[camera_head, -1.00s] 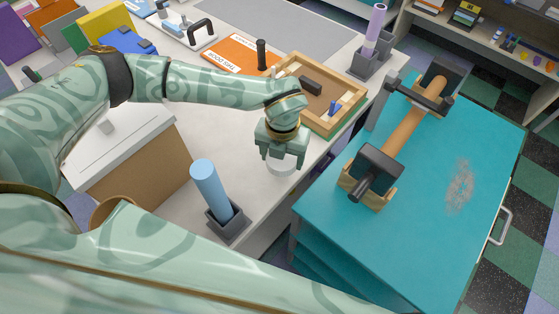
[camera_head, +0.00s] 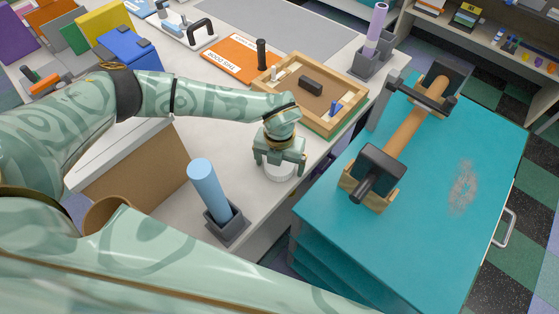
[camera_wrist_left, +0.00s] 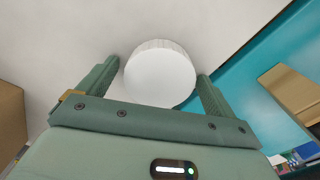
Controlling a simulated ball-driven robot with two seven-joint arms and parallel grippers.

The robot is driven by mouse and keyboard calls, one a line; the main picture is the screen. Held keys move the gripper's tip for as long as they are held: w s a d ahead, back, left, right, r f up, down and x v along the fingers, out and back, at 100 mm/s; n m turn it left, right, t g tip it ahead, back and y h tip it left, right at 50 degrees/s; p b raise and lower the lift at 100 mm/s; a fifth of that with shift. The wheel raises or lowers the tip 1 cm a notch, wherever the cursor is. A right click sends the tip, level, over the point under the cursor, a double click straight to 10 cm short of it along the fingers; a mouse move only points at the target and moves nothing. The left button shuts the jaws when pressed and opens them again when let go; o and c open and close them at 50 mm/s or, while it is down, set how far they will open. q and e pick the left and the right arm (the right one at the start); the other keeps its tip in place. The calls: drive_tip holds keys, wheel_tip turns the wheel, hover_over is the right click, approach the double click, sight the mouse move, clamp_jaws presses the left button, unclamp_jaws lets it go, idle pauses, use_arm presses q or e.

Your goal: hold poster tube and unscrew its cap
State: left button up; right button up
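A tan tube (camera_head: 404,131) lies in a wooden cradle on the teal cabinet, with black blocks at both ends. A round white cap-like piece (camera_head: 280,173) is at the white table's right edge. My left gripper (camera_head: 279,168) points down over it. In the left wrist view the white piece (camera_wrist_left: 160,77) lies between the two fingers, with narrow gaps at its sides, so the gripper (camera_wrist_left: 160,72) looks open around it. Whether it touches the table is hard to tell. My right gripper is not in view.
A blue tube (camera_head: 207,186) stands in a dark holder (camera_head: 226,226) on the near table. A purple tube (camera_head: 376,25) stands in a grey holder at the back. A wooden tray (camera_head: 350,112) lies behind my gripper. The teal cabinet top (camera_head: 432,213) is clear at front right.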

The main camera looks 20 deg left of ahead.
use_arm(q)
wheel_tip(320, 180, up, 12)
drive_tip(key=p, duration=0.2)
drive_tip(key=shift+r, duration=0.2)
idle(0.3)
